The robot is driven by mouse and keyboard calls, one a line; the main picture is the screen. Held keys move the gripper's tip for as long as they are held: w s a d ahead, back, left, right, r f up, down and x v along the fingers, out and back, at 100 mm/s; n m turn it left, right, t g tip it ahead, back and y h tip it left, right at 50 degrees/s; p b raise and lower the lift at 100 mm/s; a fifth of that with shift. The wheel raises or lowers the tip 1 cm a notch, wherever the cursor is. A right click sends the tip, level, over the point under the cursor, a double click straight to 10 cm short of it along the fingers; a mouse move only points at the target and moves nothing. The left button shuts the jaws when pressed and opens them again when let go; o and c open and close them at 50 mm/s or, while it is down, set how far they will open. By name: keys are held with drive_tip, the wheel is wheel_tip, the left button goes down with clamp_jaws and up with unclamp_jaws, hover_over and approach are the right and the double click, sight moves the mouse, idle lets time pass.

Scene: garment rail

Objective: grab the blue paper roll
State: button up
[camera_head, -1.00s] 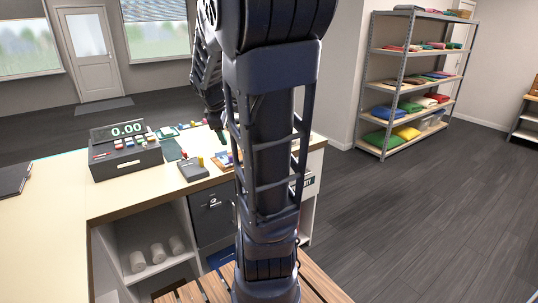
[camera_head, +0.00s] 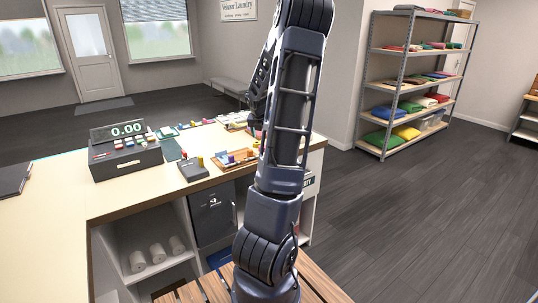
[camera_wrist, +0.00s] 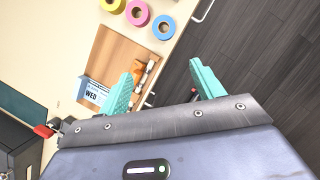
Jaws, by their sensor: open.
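In the head view I cannot make out the blue roll for certain, and my arm hides part of the counter's right end.
A wooden board (camera_wrist: 118,58) with a "WED" card (camera_wrist: 94,93) lies on the counter near the fingers. A cash register (camera_head: 125,155) stands on the counter (camera_head: 95,195) further left. A metal shelf (camera_head: 415,85) stands beyond open floor at the right.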

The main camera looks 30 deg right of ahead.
drive_tip(key=d+f, duration=0.2)
drive_tip(key=w+d+f+n, duration=0.1)
drive_tip(key=d+f, duration=0.1)
drive_tip(key=w+d+f+n, duration=0.1)
drive_tip(key=f, duration=0.2)
drive_tip(key=shift+w+d, duration=0.2)
drive_tip(key=shift+d, duration=0.2)
drive_tip(key=shift+t, duration=0.3)
drive_tip(key=shift+a+x, duration=0.2)
drive_tip(key=shift+x, duration=1.1)
drive_tip(key=shift+a+x, duration=0.2)
drive_tip(key=shift+x, duration=1.05)
drive_tip(key=shift+f, duration=0.1)
drive_tip(key=c, duration=1.1)
